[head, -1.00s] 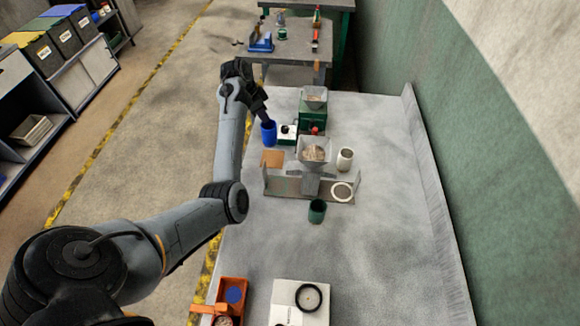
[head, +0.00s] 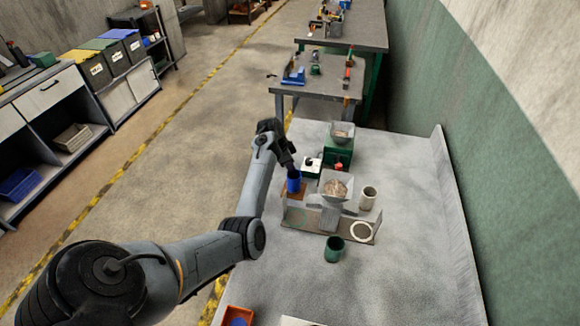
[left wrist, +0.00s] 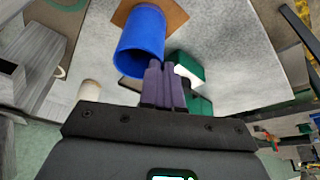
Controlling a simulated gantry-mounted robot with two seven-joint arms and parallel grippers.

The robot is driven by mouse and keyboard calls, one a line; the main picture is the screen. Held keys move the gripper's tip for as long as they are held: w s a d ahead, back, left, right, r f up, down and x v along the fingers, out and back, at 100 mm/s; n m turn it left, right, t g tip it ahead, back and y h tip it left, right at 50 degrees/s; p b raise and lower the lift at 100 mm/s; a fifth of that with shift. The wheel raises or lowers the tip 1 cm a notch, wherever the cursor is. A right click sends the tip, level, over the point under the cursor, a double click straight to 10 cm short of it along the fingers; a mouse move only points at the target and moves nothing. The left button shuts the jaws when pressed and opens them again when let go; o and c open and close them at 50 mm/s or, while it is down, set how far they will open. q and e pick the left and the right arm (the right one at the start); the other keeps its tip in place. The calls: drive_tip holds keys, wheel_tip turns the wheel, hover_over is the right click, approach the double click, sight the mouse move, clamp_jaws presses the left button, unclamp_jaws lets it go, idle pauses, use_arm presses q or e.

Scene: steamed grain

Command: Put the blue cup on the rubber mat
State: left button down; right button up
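The blue cup (head: 294,185) is upright over the brown rubber mat (head: 298,195) on the grey table, left of the grain hopper. My left gripper (head: 292,170) reaches down to the cup's rim from the far side. In the left wrist view the fingers (left wrist: 164,84) are close together at the rim of the blue cup (left wrist: 141,42), seemingly with its wall between them. The mat (left wrist: 172,14) shows behind the cup's base there. I cannot tell whether the base touches the mat. My right gripper is not in view.
The grain hopper (head: 335,187) stands close right of the cup on a metal stand (head: 325,226). A white-and-green device (head: 311,168) stands behind the cup. A white cup (head: 368,197) and a green cup (head: 334,249) stand nearby. The table's right side is clear.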

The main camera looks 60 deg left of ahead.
use_arm(q)
drive_tip(key=shift+f, duration=0.2)
drive_tip(key=shift+f, duration=0.15)
drive_tip(key=c, duration=1.3)
unclamp_jaws()
drive_tip(key=shift+c, duration=0.2)
drive_tip(key=v, duration=1.2)
drive_tip(key=shift+r, duration=0.2)
